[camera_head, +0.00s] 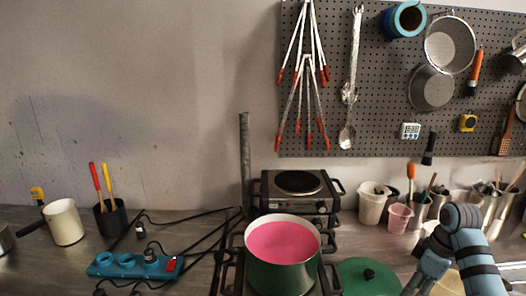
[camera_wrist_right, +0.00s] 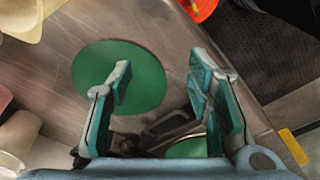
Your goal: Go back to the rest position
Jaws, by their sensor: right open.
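My right arm (camera_head: 463,245) comes in at the lower right of the head view. Its gripper shows in the right wrist view (camera_wrist_right: 162,85) with two teal fingers spread wide and nothing between them. A round green disc (camera_wrist_right: 146,72) lies on the worktop beyond the fingers. My left gripper is in neither view.
A green pot (camera_head: 283,270) with pink contents stands at the front centre, beside a green lid (camera_head: 355,275). A hot plate (camera_head: 298,195) is behind. A blue power strip (camera_head: 125,268) with black cables lies left. Cups and tool holders (camera_head: 372,207) crowd the back right.

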